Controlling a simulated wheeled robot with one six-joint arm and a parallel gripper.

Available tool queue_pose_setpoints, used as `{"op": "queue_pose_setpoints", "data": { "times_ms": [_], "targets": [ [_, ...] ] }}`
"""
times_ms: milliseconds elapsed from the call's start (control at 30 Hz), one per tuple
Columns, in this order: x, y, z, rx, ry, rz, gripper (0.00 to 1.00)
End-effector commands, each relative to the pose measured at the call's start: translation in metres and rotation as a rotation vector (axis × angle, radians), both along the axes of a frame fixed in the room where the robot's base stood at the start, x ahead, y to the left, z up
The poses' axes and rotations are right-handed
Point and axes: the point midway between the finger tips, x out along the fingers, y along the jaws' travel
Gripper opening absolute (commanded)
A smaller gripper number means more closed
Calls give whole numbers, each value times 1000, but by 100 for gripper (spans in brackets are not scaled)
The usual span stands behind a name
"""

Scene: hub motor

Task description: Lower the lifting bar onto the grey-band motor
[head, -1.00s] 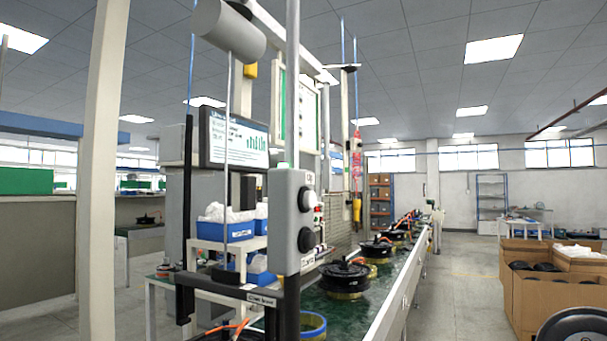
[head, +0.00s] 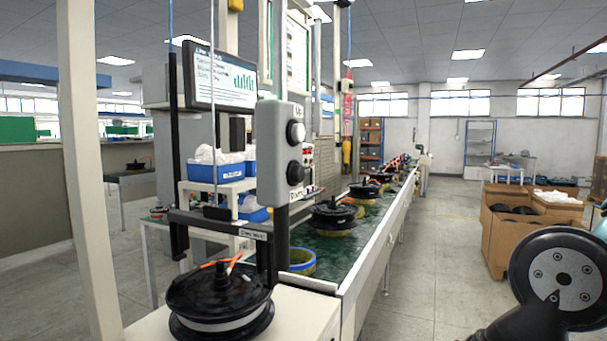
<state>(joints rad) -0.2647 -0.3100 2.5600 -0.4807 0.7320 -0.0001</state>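The lifting bar (head: 215,223) is a black horizontal bar with a white label, hanging from a thin rod in the head view. Black uprights stand near both its ends. The grey-band motor (head: 219,322) is a black disc with a pale grey band and orange leads, on a white surface at the lower left. The bar shows above the motor, with a visible gap; its exact alignment is unclear. My gripper is out of view; only part of my arm shows at lower right.
A conveyor (head: 345,245) with several black motors runs into the distance. A white post (head: 90,170) stands at left. Blue bins (head: 220,170) sit behind the bar. Cardboard boxes (head: 530,245) stand at right, with open floor between them and the conveyor.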

Motion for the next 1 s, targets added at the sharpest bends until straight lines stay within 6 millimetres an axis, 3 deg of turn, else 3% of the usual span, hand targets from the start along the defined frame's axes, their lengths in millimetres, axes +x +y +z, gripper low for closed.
{"op": "queue_pose_setpoints", "data": {
  "times_ms": [167, 367, 1000],
  "targets": [
    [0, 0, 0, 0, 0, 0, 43],
    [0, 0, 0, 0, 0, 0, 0],
    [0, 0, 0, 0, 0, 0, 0]
  ]
}}
